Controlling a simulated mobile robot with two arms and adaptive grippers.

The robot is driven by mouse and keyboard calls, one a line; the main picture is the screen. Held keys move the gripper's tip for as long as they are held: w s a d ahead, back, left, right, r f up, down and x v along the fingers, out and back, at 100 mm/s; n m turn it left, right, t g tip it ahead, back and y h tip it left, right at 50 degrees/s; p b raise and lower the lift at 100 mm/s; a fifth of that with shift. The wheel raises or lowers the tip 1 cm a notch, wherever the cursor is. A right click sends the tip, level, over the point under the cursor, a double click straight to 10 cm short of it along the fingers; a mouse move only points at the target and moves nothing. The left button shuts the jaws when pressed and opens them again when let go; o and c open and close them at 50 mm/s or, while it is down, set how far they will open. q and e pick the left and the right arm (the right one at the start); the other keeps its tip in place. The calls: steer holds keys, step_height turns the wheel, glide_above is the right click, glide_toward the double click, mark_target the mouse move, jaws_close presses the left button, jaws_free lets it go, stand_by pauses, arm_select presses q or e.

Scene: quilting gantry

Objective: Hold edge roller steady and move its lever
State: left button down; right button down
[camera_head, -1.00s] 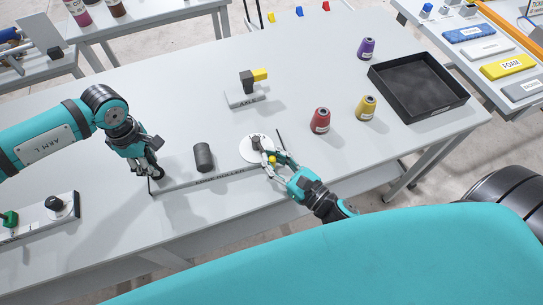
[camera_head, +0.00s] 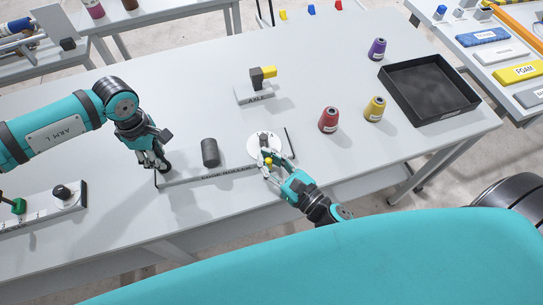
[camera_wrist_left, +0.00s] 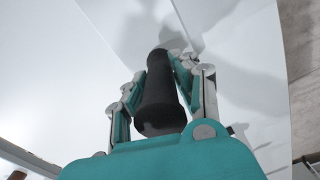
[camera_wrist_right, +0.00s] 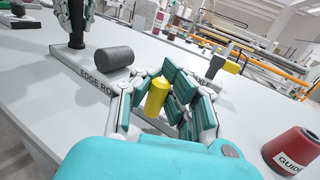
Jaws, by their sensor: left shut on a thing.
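The edge roller is a long, narrow grey base (camera_head: 205,178) near the table's front edge. The lever has a yellow knob (camera_wrist_right: 157,97), small in the head view. My left gripper (camera_head: 160,168) is shut on a black post (camera_wrist_left: 160,95) at the base's left end; its fingers hide most of the post in the head view. My right gripper (camera_head: 268,168) has its fingers close on both sides of the yellow knob; I cannot tell whether both press on it.
An axle block (camera_head: 255,94) with a yellow-tipped part stands behind. Red (camera_head: 329,120), yellow (camera_head: 375,109) and purple (camera_head: 377,49) spools and a black tray (camera_head: 430,90) are to the right. A thin black rod (camera_head: 289,142) stands beside the disc. A fixture with knobs (camera_head: 62,192) is at left.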

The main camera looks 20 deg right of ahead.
steer(key=shift+s+f, duration=0.1)
steer(key=shift+f, duration=0.2)
steer(key=c, duration=1.2)
jaws_free()
steer(key=shift+d, duration=0.1)
steer(key=shift+c, duration=0.2)
steer(key=v, duration=1.2)
steer(key=shift+r, duration=0.3)
steer(key=shift+c, duration=0.5)
